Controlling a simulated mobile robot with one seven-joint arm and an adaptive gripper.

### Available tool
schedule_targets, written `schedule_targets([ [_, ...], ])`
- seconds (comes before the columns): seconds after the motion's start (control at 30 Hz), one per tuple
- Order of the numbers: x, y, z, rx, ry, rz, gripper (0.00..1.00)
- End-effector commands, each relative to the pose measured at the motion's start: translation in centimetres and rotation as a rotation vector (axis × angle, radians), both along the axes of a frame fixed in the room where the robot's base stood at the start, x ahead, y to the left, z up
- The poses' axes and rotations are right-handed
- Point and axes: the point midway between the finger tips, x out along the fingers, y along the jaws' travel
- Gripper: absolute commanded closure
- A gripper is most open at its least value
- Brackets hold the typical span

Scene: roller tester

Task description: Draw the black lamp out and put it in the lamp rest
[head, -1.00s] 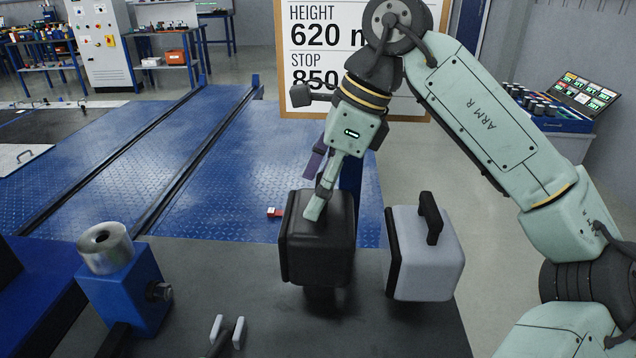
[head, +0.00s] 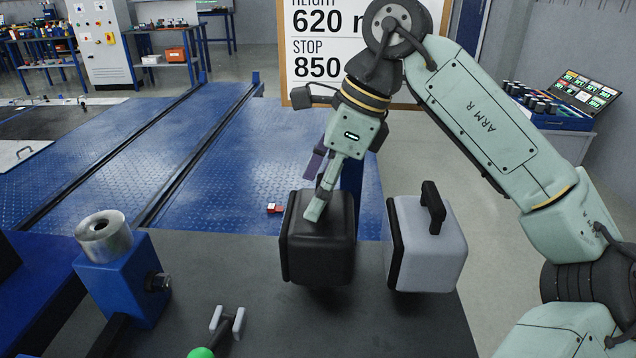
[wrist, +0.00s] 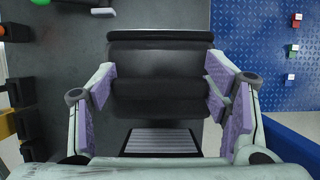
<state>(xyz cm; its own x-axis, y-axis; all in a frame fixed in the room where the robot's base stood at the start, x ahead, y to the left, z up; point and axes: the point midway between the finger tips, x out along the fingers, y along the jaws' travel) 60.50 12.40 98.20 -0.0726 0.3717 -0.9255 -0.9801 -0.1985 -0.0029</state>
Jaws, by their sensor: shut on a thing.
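The black lamp (head: 318,245) is a boxy black case in the middle of the head view. My gripper (head: 318,208) reaches down onto its top and is shut on it. In the wrist view the black lamp (wrist: 160,70) fills the space between my two purple-padded fingers (wrist: 165,95). Its underside is hidden, and a dark shadow lies on the dark mat below; I cannot tell whether it touches. I cannot tell for sure which fixture is the lamp rest; a small fork with two white prongs (head: 227,322) stands at the lower left.
A grey lamp-like case (head: 432,245) with a black handle stands close to the right. A blue block with a metal cylinder (head: 105,235) stands at the left. A green ball (head: 201,352) is by the fork. The mat between block and black lamp is bare.

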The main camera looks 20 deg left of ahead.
Motion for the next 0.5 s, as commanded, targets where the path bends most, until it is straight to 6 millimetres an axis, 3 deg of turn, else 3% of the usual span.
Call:
schedule_targets([
  [0.03, -0.07, -0.03, -0.85, 0.004, 0.006, 0.002, 0.90],
  [0.23, -0.11, -0.02, -1.00, 0.004, 0.008, 0.003, 0.90],
  [0.27, -0.11, -0.01, -1.02, 0.004, 0.008, 0.003, 0.29],
  [0.5, -0.06, -0.05, -1.11, 0.005, 0.008, 0.002, 0.13],
])
